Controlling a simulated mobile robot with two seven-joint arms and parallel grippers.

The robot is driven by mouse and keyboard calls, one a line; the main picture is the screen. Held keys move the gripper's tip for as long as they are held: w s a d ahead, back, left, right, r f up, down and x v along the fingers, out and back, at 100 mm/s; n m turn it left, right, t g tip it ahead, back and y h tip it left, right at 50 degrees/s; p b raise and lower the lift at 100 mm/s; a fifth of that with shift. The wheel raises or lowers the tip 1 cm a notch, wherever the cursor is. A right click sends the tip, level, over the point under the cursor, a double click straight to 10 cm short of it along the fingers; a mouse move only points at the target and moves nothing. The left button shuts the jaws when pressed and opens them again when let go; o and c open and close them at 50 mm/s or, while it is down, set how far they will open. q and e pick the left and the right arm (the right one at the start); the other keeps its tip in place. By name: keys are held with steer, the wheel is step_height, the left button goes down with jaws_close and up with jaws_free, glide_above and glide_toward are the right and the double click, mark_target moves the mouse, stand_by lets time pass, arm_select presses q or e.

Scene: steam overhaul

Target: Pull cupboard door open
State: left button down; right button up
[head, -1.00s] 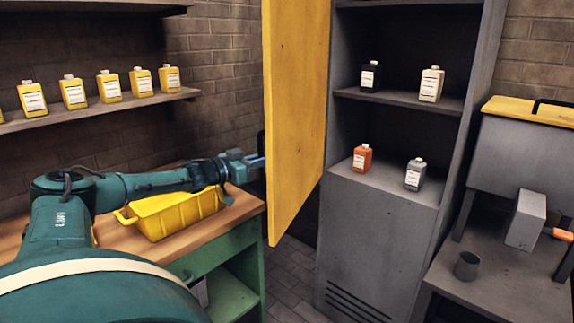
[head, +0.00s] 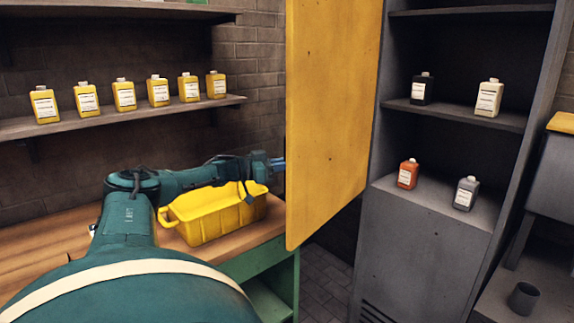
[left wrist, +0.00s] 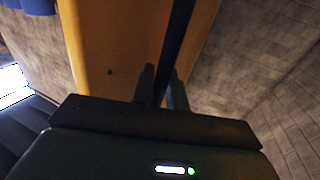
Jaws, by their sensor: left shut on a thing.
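The yellow cupboard door (head: 328,120) stands wide open, swung out to the left of the grey cupboard (head: 415,245). The cupboard's shelves show, with a black, a cream, an orange and a grey bottle on them. My left gripper (head: 280,166) is at the far side of the door's edge, its tips partly hidden by the door. In the left wrist view, its fingers (left wrist: 160,88) are shut on a dark bar handle (left wrist: 178,40) in front of the yellow door face (left wrist: 115,45). My right gripper is not in view.
A wooden-topped green bench (head: 190,258) with a yellow tray (head: 215,220) lies under my left arm. A wall shelf (head: 120,119) holds several yellow bottles. A grey stand with a dark cup (head: 523,298) is at the right. Floor shows between bench and cupboard.

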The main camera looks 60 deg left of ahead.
arm_select(q)
steer(key=c, duration=1.5)
jaws_free()
steer(key=shift+w, duration=0.1)
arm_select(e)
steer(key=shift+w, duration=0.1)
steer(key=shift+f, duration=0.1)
arm_select(q)
steer(key=shift+s+f, duration=0.1)
steer(key=shift+s, duration=0.2)
steer(key=b+v, duration=0.2)
steer(key=v, duration=1)
steer(key=shift+s+b, duration=0.3)
steer(key=shift+s, duration=0.05)
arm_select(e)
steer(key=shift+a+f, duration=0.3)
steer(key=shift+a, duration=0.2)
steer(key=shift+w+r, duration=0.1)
